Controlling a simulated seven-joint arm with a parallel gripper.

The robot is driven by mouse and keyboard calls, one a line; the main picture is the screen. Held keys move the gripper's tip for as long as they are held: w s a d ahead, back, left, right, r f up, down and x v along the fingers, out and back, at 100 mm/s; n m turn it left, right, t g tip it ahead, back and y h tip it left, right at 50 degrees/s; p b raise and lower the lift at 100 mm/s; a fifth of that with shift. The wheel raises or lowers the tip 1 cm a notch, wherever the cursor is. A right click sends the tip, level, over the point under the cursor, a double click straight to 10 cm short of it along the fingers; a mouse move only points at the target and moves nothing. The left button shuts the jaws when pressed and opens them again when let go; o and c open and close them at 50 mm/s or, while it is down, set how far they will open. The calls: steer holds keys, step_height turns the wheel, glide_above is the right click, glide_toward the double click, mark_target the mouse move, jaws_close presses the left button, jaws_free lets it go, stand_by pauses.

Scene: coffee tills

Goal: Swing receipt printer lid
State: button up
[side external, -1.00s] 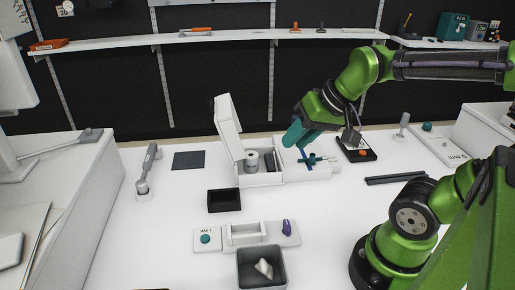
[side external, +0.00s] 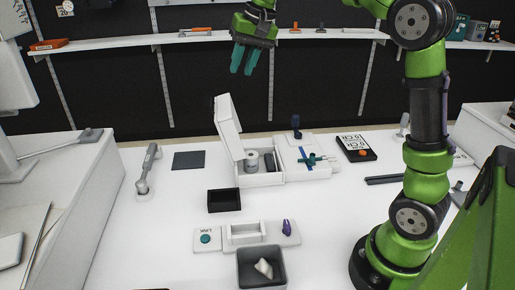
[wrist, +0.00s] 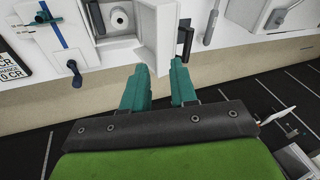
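The white receipt printer (side external: 262,179) stands in the middle of the table. Its lid (side external: 228,127) stands up on the left side of the body, tilted back a little, so the bay is open. A paper roll (side external: 251,160) shows inside; it also shows in the wrist view (wrist: 119,18). My gripper (side external: 241,72) is high above and behind the printer, apart from the lid. Its teal fingers (wrist: 160,88) are spread with nothing between them. In the wrist view the lid (wrist: 155,30) lies just beyond the fingertips.
A black tray (side external: 224,200) and a grey bin (side external: 262,268) with a white crumpled thing stand in front. A unit with a dark-knobbed lever (side external: 296,125) and blue slider adjoins the printer's right. A card reader (side external: 356,147) lies further right. A shelf (side external: 220,36) runs behind.

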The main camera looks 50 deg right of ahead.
mark_target(209, 102)
steer(key=w+r+m+g+y, duration=0.1)
steer(key=w+r+m, duration=0.1)
steer(key=w+r, duration=0.35)
steer(key=x, duration=0.5)
steer(key=s+x, duration=0.1)
steer(key=x, duration=0.4)
steer(key=a+x, duration=0.1)
steer(key=x, duration=0.4)
steer(key=shift+s+a+f, duration=0.15)
steer(key=shift+s+f, duration=0.05)
steer(key=shift+s, duration=0.05)
steer(key=shift+c, duration=0.2)
jaws_close()
